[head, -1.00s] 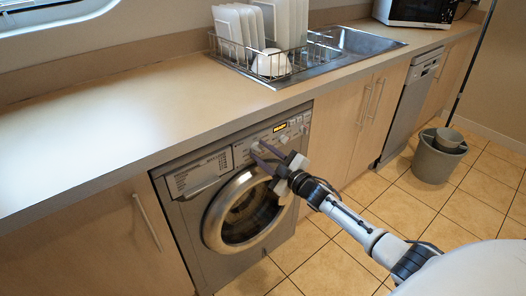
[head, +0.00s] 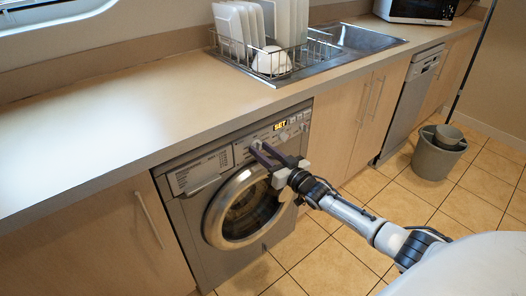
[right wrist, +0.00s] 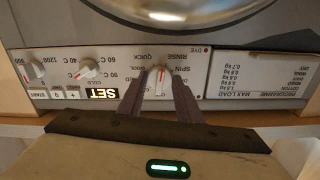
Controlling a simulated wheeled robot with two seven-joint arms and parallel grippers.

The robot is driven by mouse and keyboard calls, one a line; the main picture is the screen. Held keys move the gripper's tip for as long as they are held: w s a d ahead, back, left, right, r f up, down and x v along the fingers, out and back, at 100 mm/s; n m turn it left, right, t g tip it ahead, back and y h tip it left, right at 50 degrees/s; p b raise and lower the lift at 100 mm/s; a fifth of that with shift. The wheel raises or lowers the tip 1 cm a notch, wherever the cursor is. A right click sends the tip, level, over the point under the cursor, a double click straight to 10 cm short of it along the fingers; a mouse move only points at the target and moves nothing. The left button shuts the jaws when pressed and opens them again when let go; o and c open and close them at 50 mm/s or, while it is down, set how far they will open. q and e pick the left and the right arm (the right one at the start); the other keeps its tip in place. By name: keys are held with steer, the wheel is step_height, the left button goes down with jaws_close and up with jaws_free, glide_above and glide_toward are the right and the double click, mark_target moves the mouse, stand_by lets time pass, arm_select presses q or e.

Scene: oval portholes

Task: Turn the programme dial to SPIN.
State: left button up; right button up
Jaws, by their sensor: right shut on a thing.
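The programme dial (right wrist: 161,80) is a pale round knob with a red line, on the washing machine's (head: 240,215) front panel. The right wrist view shows the panel upside down. The red line stands about upright in that picture, and SPIN is printed just right of the dial. Which label the line marks I cannot tell for sure. My right gripper (right wrist: 160,76) is shut on the dial, one dark finger on each side. In the head view the right gripper (head: 259,148) reaches the panel and hides part of it. My left gripper is not in view.
The display (right wrist: 103,93) is lit and reads SET. Two other knobs (right wrist: 89,66) (right wrist: 33,72) sit beyond it. The round door (head: 243,208) is just below the panel. The countertop (head: 110,105) overhangs the machine. A grey bin (head: 437,155) stands on the floor at right.

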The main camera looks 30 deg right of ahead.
steer(key=m, duration=0.5)
steer(key=shift+f+m+b, duration=0.1)
steer(key=shift+m+b, duration=0.2)
steer(key=shift+b, duration=0.1)
steer(key=shift+m+b, duration=0.55)
steer(key=shift+m, duration=1.65)
steer(key=o, duration=1)
steer(key=shift+o, duration=0.2)
steer(key=shift+s, duration=0.1)
steer(key=s+p, duration=0.2)
steer(key=s, duration=0.8)
steer(key=shift+d, duration=0.35)
